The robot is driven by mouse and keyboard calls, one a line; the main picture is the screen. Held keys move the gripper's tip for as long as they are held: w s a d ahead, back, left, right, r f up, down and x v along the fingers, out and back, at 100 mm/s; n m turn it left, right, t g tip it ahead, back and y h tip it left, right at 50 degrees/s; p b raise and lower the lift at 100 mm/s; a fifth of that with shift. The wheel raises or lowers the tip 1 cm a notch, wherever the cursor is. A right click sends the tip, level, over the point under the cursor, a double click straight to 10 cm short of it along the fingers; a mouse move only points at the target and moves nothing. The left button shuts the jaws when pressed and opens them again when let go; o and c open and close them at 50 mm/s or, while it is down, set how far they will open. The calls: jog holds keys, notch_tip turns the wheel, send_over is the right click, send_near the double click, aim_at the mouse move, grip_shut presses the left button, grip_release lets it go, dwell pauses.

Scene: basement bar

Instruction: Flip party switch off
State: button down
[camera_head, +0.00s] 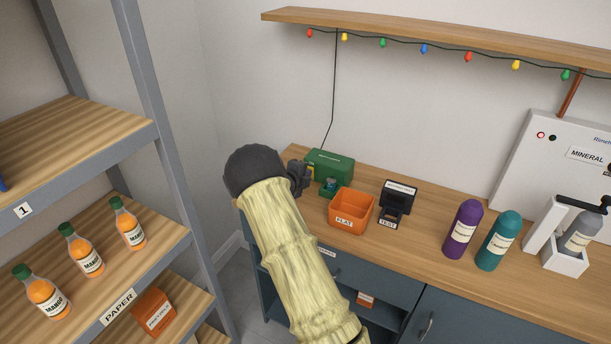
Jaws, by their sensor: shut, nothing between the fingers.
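A green box (330,163) stands at the back left of the wooden counter, and a thin black cord runs from it up to the string lights. A small teal part shows low on its front, but I cannot make out a switch lever or its position. My gripper (304,180) is shut and empty, just left of the green box's front. My arm and dark wrist hide part of the gripper and the counter's left end. I cannot tell whether the gripper touches the box. The coloured string lights (424,48) hang under a wooden shelf.
An orange bin (351,209) labelled FLAT and a black tester (397,203) stand right of the green box. A purple bottle (462,229), a teal bottle (498,239) and a white dispenser (562,240) stand farther right. A shelf rack (160,130) with orange bottles is at left.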

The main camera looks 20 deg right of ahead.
jog(key=shift+s+a+f, duration=0.1)
jog(key=shift+a+f, duration=0.05)
jog(key=shift+a, duration=0.05)
jog(key=s+a+b, duration=0.1)
jog(key=s+a, duration=0.1)
jog(key=shift+s+a+f+b, duration=0.1)
jog(key=shift+a+f+b, duration=0.2)
jog(key=shift+a+b, duration=0.1)
jog(key=v, duration=0.3)
jog(key=f+b+v, duration=0.1)
jog(key=v, duration=0.6)
jog(key=shift+s+a+f, duration=0.2)
jog(key=shift+s+f, duration=0.05)
jog(key=shift+f, duration=0.1)
